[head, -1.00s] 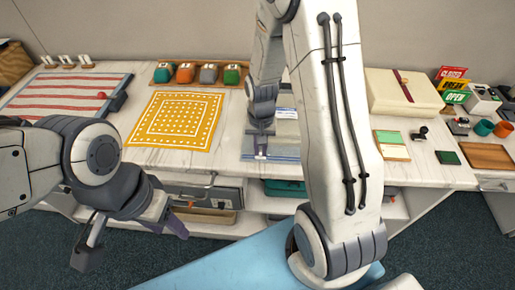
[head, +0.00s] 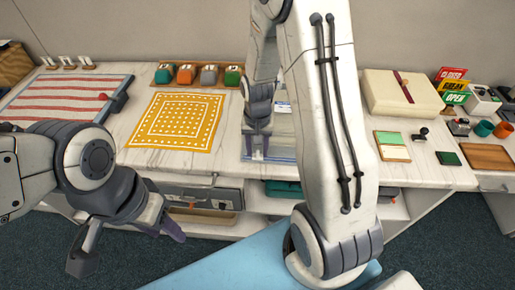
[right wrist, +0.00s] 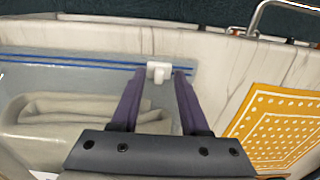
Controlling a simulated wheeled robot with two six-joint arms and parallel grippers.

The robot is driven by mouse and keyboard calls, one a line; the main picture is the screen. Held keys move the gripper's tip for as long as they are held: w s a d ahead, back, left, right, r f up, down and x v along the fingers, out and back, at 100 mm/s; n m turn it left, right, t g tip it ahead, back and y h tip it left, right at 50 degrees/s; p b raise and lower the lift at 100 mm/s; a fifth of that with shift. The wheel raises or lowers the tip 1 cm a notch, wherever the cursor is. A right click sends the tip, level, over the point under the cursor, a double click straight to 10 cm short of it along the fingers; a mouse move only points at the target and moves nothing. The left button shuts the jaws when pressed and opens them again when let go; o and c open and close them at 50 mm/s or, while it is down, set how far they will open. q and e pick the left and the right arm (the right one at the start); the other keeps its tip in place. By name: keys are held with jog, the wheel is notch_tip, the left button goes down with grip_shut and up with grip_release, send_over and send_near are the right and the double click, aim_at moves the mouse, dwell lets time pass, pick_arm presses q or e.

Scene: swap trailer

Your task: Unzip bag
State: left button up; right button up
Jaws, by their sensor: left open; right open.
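A clear zip bag (right wrist: 60,80) lies flat on the counter with a folded beige cloth (right wrist: 85,107) inside. It also shows in the head view (head: 284,150), partly hidden by my right arm. A blue zip line runs along its edge, with a white slider (right wrist: 158,70) on it. My right gripper (right wrist: 158,80) is open, with its dark purple fingertips on either side of the slider; I cannot tell whether they touch it. In the head view my right gripper (head: 257,150) points down over the bag. My left gripper (head: 125,245) is open and empty, in front of the counter.
A yellow patterned cloth (head: 178,122) lies left of the bag. A drawer handle (head: 190,183) sticks out below the counter edge. A cream box (head: 395,92) and small stationery stand to the right. Several coloured containers (head: 208,75) line the back.

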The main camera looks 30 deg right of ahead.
aim_at(257, 152)
notch_tip(257, 152, up, 10)
jog(key=shift+r, duration=0.2)
dwell(0.5)
jog(key=s+a+r+n, duration=0.4)
jog(key=s+a+n, duration=0.35)
jog(key=a, duration=0.55)
jog(key=s+a+r+n+y, duration=0.1)
jog(key=s+a+n, duration=0.4)
jog(key=s, duration=0.7)
jog(key=shift+s+a+r+n, duration=0.15)
jog(key=shift+a+r+n, duration=0.05)
jog(key=shift+n, duration=0.35)
